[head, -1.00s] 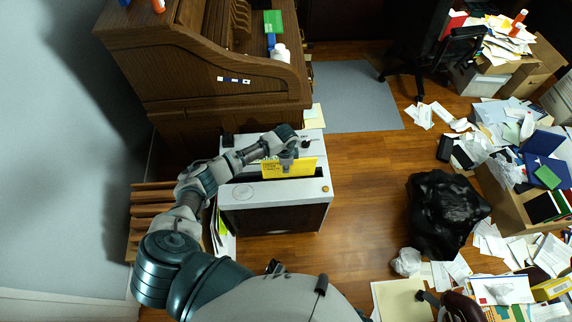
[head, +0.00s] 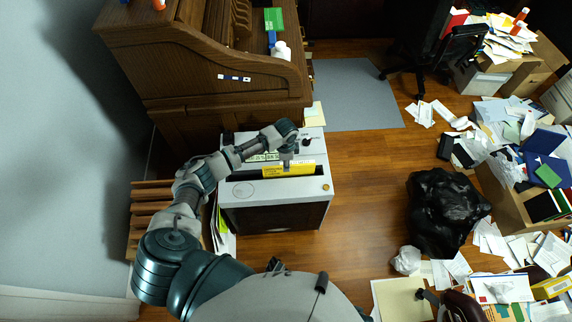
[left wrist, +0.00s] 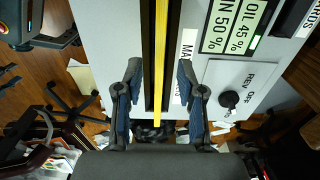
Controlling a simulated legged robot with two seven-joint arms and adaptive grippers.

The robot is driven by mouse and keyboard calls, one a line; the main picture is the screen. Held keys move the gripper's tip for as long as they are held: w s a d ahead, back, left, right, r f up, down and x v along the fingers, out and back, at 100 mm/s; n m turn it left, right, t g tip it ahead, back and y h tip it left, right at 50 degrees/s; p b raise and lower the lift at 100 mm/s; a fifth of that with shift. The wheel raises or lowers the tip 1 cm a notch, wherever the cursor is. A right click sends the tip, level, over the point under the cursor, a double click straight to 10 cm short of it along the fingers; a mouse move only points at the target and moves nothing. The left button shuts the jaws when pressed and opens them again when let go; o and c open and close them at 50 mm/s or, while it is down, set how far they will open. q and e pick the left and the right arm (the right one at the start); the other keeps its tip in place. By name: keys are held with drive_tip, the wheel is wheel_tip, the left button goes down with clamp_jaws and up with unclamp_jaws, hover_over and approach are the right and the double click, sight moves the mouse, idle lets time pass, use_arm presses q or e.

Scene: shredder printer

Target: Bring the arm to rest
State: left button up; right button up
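The shredder (head: 235,205) is a white-topped cabinet with a dark front, standing on the floor below the desk. A yellow sheet (head: 290,170) stands in its long dark slot, with only a low strip showing above the top. My left gripper (head: 287,160) is just above the slot. In the left wrist view, its two fingers (left wrist: 158,68) are spread apart, with the yellow sheet (left wrist: 171,60) edge-on between them and gaps on both sides. A black dial (left wrist: 230,99) marked OFF and REV is beside the slot. My right gripper is not in view.
A brown wooden roll-top desk (head: 215,85) stands directly behind the shredder. A wooden rack (head: 145,215) is at its left. A black trash bag (head: 445,215) and scattered papers lie to the right. The floor (head: 365,180) between is clear.

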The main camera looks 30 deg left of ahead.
use_arm(q)
wheel_tip(320, 180, up, 10)
drive_tip(key=s+d+f+n+t+h, duration=0.1)
drive_tip(key=s+d+f, duration=0.3)
drive_tip(key=s+d, duration=0.25)
drive_tip(key=s+d+f+n+h, duration=0.1)
drive_tip(key=s+d+f, duration=0.4)
drive_tip(key=s, duration=0.3)
drive_tip(key=s+a+r+n+t+y, duration=0.1)
drive_tip(key=s+a+n, duration=0.25)
drive_tip(key=s, duration=0.45)
drive_tip(key=s+a+r+n+t+y, duration=0.1)
drive_tip(key=s+a+n, duration=0.2)
drive_tip(key=s+n, duration=0.35)
drive_tip(key=s+f+m, duration=0.1)
drive_tip(key=s+f, duration=0.2)
drive_tip(key=f, duration=1.3)
drive_tip(key=s+f+m+g, duration=0.1)
drive_tip(key=s+f, duration=0.3)
drive_tip(key=f, duration=1.2)
drive_tip(key=shift+s+a, duration=0.15)
drive_tip(key=shift+s, duration=0.15)
drive_tip(key=shift+r, duration=0.1)
